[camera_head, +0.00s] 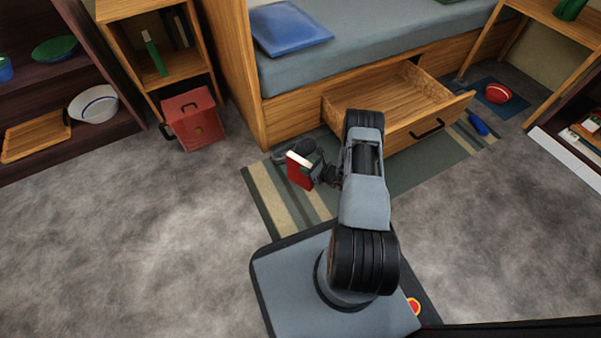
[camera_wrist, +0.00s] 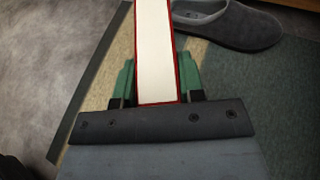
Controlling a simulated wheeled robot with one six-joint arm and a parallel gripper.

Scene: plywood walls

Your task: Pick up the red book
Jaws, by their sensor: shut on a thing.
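The red book (camera_head: 299,172) shows in the head view left of my forearm, above the striped rug. Its red cover faces the camera and its white page edge is on top. In the wrist view the red book (camera_wrist: 155,50) stands edge-on between the two green finger pads, with white pages and thin red covers. My gripper (camera_wrist: 157,82) is shut on it, one pad against each cover. My gripper (camera_head: 316,170) also shows in the head view beside the book. I cannot tell how far the book is from the rug.
A grey slipper (camera_wrist: 228,22) lies on the rug (camera_head: 265,195) close to the book. An open, empty wooden drawer (camera_head: 400,95) juts out from under the bed behind my arm. A red box (camera_head: 195,120) stands at the left. The grey floor at left is clear.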

